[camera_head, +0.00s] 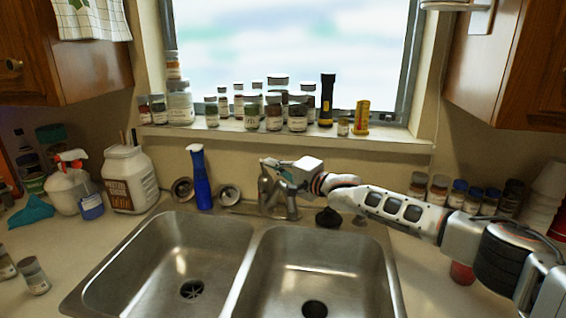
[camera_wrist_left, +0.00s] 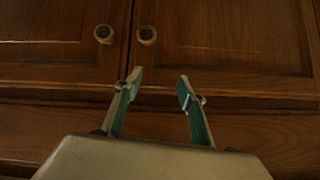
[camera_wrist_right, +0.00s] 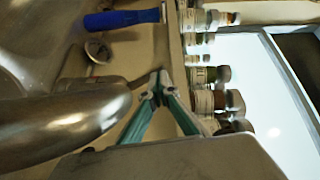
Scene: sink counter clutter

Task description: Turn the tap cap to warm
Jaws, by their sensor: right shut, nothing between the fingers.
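The metal tap (camera_head: 266,190) stands behind the sink's divider in the head view. Its curved metal body fills the left of the right wrist view (camera_wrist_right: 70,122). My right gripper (camera_head: 268,163) reaches in from the right, at the top of the tap. In the right wrist view its fingertips (camera_wrist_right: 160,78) are together with nothing between them, close beside the tap. I cannot tell whether they touch it. The cap is not clearly distinguishable; the gripper covers part of the tap's top. My left gripper (camera_wrist_left: 159,80) is open and empty, in front of wooden cabinet doors.
A double steel sink (camera_head: 312,262) lies in front of the tap. A blue bottle (camera_head: 201,180) stands left of the tap. Several jars (camera_head: 273,112) and a black torch (camera_head: 327,100) line the window sill behind. A white tub (camera_head: 130,180) stands at the left.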

